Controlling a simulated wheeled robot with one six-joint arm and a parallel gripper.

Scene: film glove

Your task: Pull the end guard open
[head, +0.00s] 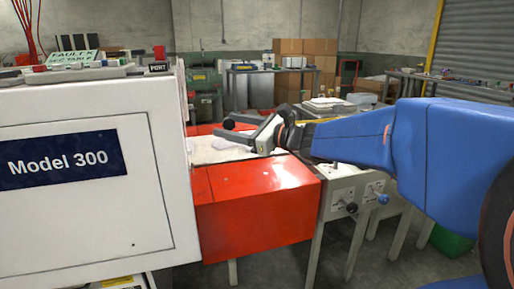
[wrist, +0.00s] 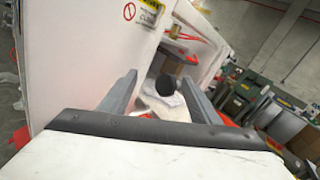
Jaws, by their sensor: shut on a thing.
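The guard that I take for the end guard is a glossy red box-shaped cover (head: 255,205) at the right end of the white Model 300 machine (head: 75,215). My gripper (head: 246,132) is above and behind the red cover, reaching in from the right. In the wrist view, my gripper's two grey fingers (wrist: 158,92) stand apart on either side of a dark round handle end (wrist: 167,87). My gripper is shut on this dark handle (head: 229,124). Where the handle joins the guard is hidden.
Pale material (head: 214,150) lies on the machine bed behind the red cover. A grey cabinet with small levers (head: 350,207) stands close on the right. A workbench (head: 270,70) and cardboard boxes (head: 305,48) are at the back. A white panel (wrist: 85,55) rises on the left in the wrist view.

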